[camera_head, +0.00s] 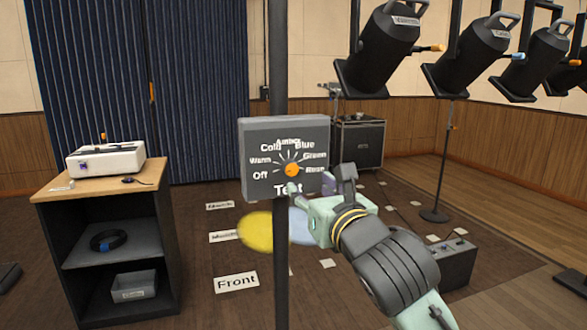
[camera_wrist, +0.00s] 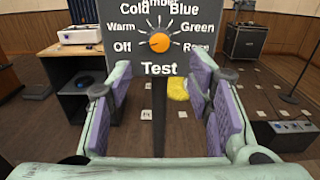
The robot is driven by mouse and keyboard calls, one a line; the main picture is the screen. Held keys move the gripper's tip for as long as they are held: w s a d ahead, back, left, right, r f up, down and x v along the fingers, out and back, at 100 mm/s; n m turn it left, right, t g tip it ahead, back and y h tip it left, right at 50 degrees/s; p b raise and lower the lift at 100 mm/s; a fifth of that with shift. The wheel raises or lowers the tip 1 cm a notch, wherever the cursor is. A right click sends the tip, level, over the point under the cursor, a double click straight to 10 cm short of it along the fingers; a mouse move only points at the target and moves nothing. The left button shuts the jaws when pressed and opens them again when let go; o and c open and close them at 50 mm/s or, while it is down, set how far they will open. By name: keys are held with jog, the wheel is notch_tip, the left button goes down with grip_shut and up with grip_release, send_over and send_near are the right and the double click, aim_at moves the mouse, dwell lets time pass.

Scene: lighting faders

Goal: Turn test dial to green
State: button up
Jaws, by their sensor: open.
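The test dial is an orange knob (camera_head: 291,169) on the front of a grey box (camera_head: 256,135) fixed to a dark upright pole. Labels Off, Warm, Cold, Amber, Blue, Green and Rose run around it, with Test below. The Green label (camera_head: 315,155) is at the knob's upper right. I cannot surely tell where the knob points. My gripper (camera_head: 312,186) is open and empty, just in front of and below the box's lower right. In the wrist view the knob (camera_wrist: 160,42) shows beyond and above the gap between the fingers (camera_wrist: 158,70), apart from them.
The pole (camera_head: 280,270) runs down below the box. A wooden-topped stand (camera_head: 150,172) with a white device is at left. Black stage lamps (camera_head: 380,45) hang at upper right. A yellow patch (camera_head: 257,232) and a pale blue patch show near the pole on the floor.

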aim_at(292, 170)
jog(key=p+x, duration=0.3)
jog(key=x, duration=0.7)
jog(key=shift+w+a, duration=0.1)
jog(key=shift+w, duration=0.2)
jog(key=shift+c, duration=0.5)
grip_shut()
